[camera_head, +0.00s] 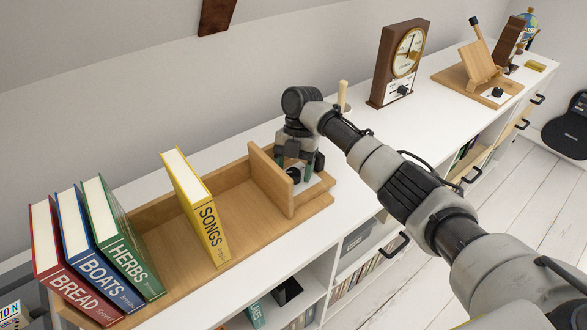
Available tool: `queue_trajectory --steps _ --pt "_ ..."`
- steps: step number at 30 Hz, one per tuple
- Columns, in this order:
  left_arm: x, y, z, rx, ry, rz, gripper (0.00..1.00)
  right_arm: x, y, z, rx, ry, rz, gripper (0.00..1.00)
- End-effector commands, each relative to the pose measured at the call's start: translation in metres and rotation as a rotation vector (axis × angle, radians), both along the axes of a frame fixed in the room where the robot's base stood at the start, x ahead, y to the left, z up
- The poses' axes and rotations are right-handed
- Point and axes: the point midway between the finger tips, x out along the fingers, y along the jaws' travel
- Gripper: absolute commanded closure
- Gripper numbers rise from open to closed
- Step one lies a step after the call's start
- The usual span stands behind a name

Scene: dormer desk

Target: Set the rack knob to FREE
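The wooden book rack (236,205) lies along the white shelf top, with an upright wooden panel (271,180) near its right end. Just right of that panel, a small dark knob (294,174) shows on the rack's end, partly covered by my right gripper. The knob's markings and pointer cannot be read here. My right gripper (296,167) points down at the knob, its two fingers apart on either side of it. I cannot tell whether they touch it. My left gripper is not in view.
In the rack, red BREAD (70,277), blue BOATS (92,262) and green HERBS (122,252) books stand at the left; a yellow SONGS book (195,207) leans nearer the panel. A clock (399,62) and a wooden stand (480,65) are farther right.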

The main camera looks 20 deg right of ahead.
Motion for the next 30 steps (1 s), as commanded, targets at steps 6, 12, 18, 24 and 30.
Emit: queue_trajectory --steps 6,12,18,24,30 --pt "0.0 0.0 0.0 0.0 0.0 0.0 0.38 0.0 0.0 0.0 0.0 0.0 -0.001 0.35" --pt "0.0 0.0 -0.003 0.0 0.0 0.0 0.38 0.006 -0.004 0.016 0.001 -0.003 -0.002 0.35" --pt "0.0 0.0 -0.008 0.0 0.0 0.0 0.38 0.018 -0.012 0.053 0.001 -0.003 -0.002 0.35" --pt "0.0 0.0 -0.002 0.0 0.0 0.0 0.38 0.029 -0.02 0.088 -0.001 0.0 -0.002 0.35" --pt "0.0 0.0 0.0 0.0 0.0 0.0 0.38 0.034 -0.024 0.1 0.0 0.0 0.0 0.35"
